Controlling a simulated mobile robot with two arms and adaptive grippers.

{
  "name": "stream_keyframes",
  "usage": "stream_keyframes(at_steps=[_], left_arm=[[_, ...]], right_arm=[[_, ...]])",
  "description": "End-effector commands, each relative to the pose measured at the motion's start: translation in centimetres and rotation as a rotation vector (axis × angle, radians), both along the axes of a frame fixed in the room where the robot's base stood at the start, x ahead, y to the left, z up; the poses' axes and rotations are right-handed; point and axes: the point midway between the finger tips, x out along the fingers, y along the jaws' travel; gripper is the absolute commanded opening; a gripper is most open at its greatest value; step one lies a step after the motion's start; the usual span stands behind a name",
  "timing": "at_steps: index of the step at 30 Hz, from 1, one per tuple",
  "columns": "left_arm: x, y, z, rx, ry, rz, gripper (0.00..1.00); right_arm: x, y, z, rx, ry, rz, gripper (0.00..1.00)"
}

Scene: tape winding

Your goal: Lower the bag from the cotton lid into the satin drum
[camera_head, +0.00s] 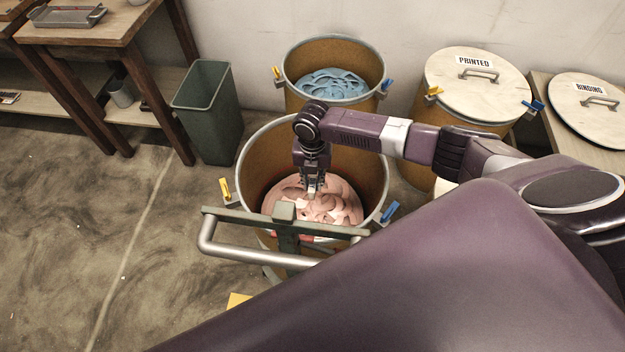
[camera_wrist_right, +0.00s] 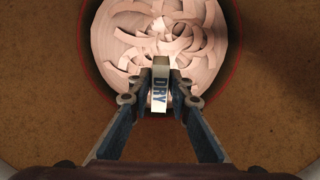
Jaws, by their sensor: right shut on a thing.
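My right gripper (camera_head: 312,188) reaches down inside an open brown drum (camera_head: 366,165) holding loose pink ribbon (camera_head: 335,205). No name can be read on this drum, so I cannot tell from a label that it is the satin one. In the right wrist view the fingers (camera_wrist_right: 160,100) are shut on a small white bag (camera_wrist_right: 159,88) marked DRY. The bag is above the pink ribbon (camera_wrist_right: 150,25); whether it touches the ribbon is unclear. No lid marked cotton can be read. My left gripper is not in view.
A metal bar handle (camera_head: 260,255) crosses before the drum. Behind stands an open drum of blue ribbon (camera_head: 335,83). At right are lids marked PRINTED (camera_head: 480,92) and BINDING (camera_head: 592,112). A green bin (camera_head: 208,120) and wooden tables (camera_head: 90,33) stand left. Left floor is clear.

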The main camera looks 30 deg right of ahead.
Motion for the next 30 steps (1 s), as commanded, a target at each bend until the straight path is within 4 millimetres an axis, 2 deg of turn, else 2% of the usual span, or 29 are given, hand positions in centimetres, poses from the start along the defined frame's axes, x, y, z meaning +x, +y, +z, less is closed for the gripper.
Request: stream_keyframes(at_steps=[10,30], left_arm=[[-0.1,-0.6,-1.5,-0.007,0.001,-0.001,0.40],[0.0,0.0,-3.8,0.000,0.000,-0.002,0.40]], right_arm=[[0.0,0.0,-2.0,0.000,0.000,0.000,0.00],[0.0,0.0,-5.4,0.000,0.000,0.000,0.00]])
